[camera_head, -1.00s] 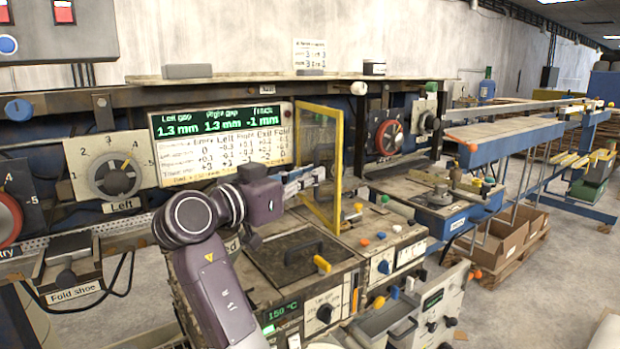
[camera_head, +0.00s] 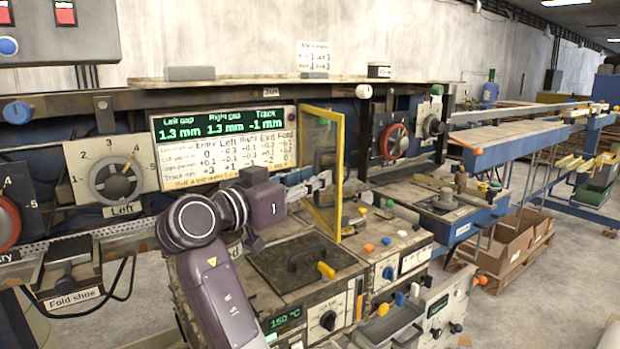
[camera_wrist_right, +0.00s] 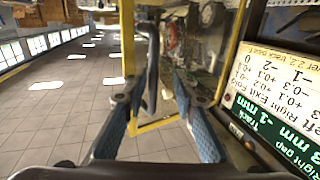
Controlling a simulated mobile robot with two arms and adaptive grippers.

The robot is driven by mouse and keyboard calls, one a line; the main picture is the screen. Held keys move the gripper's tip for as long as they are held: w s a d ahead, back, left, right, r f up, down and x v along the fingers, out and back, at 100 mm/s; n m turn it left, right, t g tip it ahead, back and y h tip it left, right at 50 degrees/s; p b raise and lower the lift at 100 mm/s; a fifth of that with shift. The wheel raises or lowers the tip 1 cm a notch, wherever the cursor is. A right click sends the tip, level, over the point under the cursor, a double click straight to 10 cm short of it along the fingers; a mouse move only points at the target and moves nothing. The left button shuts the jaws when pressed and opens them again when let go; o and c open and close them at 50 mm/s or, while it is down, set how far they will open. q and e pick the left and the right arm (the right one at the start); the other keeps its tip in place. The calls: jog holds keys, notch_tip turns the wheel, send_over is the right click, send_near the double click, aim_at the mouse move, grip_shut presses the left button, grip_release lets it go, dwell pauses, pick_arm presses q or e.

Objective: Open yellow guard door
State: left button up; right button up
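The yellow guard door (camera_head: 340,185) is a yellow frame with a clear pane, standing upright at the right of the display panel in the head view. Its frame (camera_wrist_right: 128,55) also shows in the right wrist view. A dark upright handle (camera_wrist_right: 151,65) stands by the frame there. My right gripper (camera_head: 323,180) is at the door's pane area in the head view. In the right wrist view its two fingers (camera_wrist_right: 153,88) are apart, with the handle between their tips. I cannot tell whether either finger touches it. My left gripper is not in view.
The display panel (camera_head: 222,145) is close to the left of the door and beside my right finger in the wrist view. Below are a lidded box with a black handle (camera_head: 305,258) and an orange-yellow knob (camera_head: 326,270). A red-rimmed dial (camera_head: 394,141) is at the right.

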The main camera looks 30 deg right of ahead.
aim_at(318, 152)
jog(key=r, duration=0.8)
jog(key=shift+w+d+r, duration=0.25)
jog(key=shift+d+r, duration=0.05)
jog(key=shift+w+r, duration=0.15)
jog(key=shift+r, duration=0.65)
jog(key=shift+g+y, duration=0.8)
jog(key=shift+g, duration=0.1)
jog(key=f, duration=0.1)
jog(key=s+f, duration=0.1)
jog(key=f, duration=0.3)
jog(key=shift+s+d+f, duration=0.2)
jog(key=shift+s+f, duration=0.05)
jog(key=shift+s+a+r, duration=0.2)
jog(key=shift+a, duration=0.05)
jog(key=shift+p+v, duration=0.35)
jog(key=shift+v, duration=0.6)
jog(key=w+a+f+p, duration=0.1)
jog(key=w+a+p, duration=0.1)
jog(key=a, duration=0.4)
jog(key=shift+w+a+p, duration=0.35)
jog(key=shift+w+a, duration=0.05)
jog(key=shift+w, duration=0.25)
